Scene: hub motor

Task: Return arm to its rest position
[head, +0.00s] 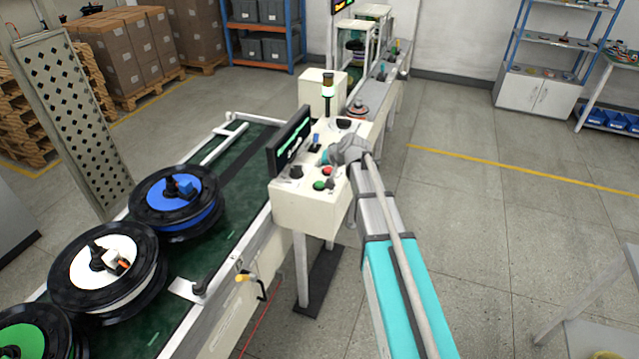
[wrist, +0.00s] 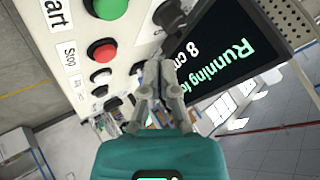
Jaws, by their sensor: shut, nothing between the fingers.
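My arm reaches from the lower right to the control box (head: 312,208) in the head view. My gripper (wrist: 168,62) is shut and empty in the wrist view, close to the panel's buttons and screen. In the head view the gripper's fingertips are hard to make out. The wrist view shows a green button (wrist: 108,7), a red button (wrist: 103,52) labelled Stop, and a black knob (wrist: 170,16). The screen (wrist: 225,58) is lit with green text starting "Running". I cannot tell whether the fingers touch the panel.
A conveyor (head: 236,196) left of the box carries hub motors with blue (head: 178,194), white (head: 105,258) and green (head: 25,341) faces. Open floor (head: 480,220) lies to the right. A grey table (head: 600,300) is at lower right.

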